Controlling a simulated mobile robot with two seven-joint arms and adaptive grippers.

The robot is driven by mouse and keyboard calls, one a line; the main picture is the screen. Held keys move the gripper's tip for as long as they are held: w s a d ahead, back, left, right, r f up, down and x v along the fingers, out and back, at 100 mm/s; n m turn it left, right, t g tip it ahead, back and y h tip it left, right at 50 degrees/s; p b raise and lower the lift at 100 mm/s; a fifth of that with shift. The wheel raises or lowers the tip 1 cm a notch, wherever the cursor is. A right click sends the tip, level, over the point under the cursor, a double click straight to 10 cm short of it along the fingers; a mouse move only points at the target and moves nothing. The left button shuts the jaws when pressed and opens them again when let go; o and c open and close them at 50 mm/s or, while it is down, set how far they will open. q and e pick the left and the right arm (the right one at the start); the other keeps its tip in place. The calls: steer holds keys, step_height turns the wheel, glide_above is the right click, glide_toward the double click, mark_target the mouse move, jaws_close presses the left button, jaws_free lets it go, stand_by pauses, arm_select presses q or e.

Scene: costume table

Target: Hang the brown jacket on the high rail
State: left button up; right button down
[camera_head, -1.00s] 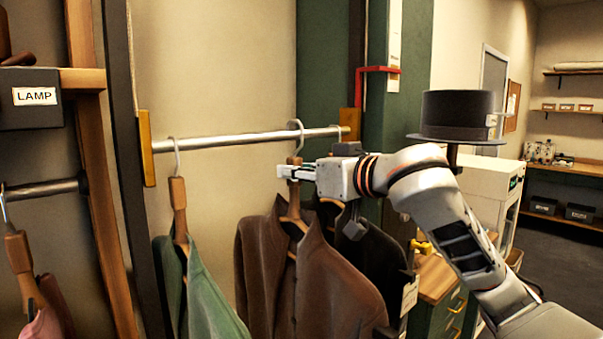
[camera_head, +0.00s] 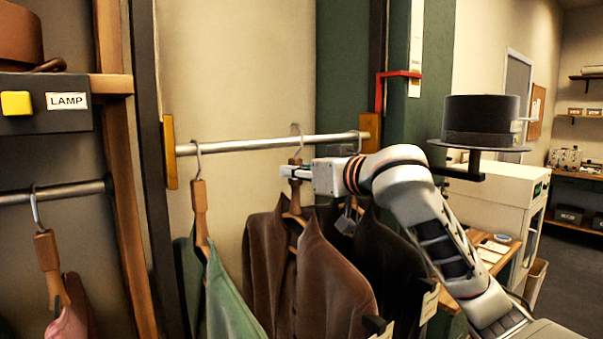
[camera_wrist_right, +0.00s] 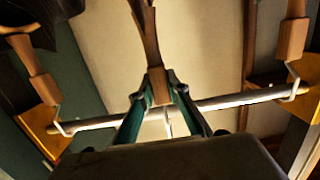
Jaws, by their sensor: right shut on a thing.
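The brown jacket (camera_head: 325,275) hangs upright from a wooden hanger (camera_head: 295,195) in the head view. My right gripper (camera_head: 292,172) is shut on the neck of that hanger, just below the high rail. The metal high rail (camera_head: 250,145) runs between two yellow brackets. The hanger's hook shows at the rail, with its top above it; I cannot tell whether the rail bears it. In the right wrist view, the fingers (camera_wrist_right: 158,92) pinch the wooden neck (camera_wrist_right: 150,40), and the rail (camera_wrist_right: 230,101) crosses behind. My left gripper is not in view.
A green jacket (camera_head: 225,295) hangs to the left on the same rail, a dark jacket (camera_head: 385,250) close on the right. A lower rail (camera_head: 85,190) holds a pink garment at the far left. A black hat (camera_head: 480,120) stands right of my arm.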

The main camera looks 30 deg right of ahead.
steer(key=shift+w+a+r, duration=0.15)
steer(key=shift+w, duration=0.9)
steer(key=shift+f, duration=0.8)
steer(key=shift+w, duration=0.1)
steer(key=c, duration=1.9)
jaws_free()
steer(key=shift+f, duration=0.3)
steer(key=s, duration=0.4)
steer(key=s+d+r, duration=0.1)
steer(key=s, duration=0.7)
steer(key=shift+d+r, duration=0.3)
steer(key=shift+r, duration=0.1)
